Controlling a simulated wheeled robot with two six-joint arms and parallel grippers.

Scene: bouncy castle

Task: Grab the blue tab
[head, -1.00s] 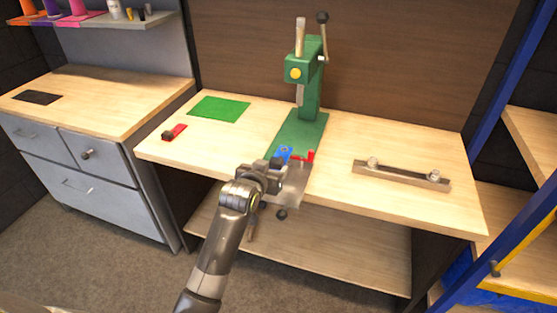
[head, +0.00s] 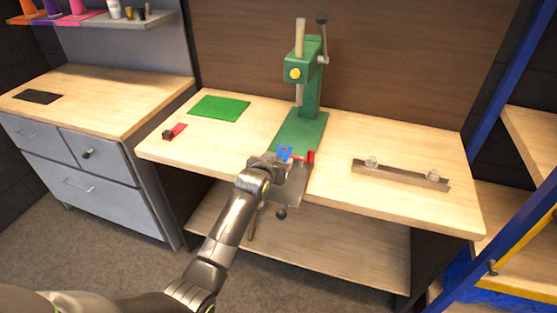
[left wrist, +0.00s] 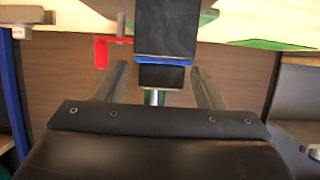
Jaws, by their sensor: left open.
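The blue tab (head: 285,153) is at the front of the green press base, beside a red piece (head: 310,157). My left gripper (head: 272,165) is just in front of the tab, over the front table edge, and partly covers what lies around it. In the left wrist view, the open fingers (left wrist: 160,74) stand either side of a dark block. A thin blue edge (left wrist: 165,62) of the tab shows just beyond, with the red piece (left wrist: 101,52) to its left. The fingers are not seen closed on anything. My right gripper is out of view.
A green press (head: 308,75) with a lever stands behind on the wooden table (head: 235,140). A green mat (head: 219,108) and a red clamp-like piece (head: 175,132) lie left. A metal bar with knobs (head: 400,174) lies right. A blue-framed shelf is at far right.

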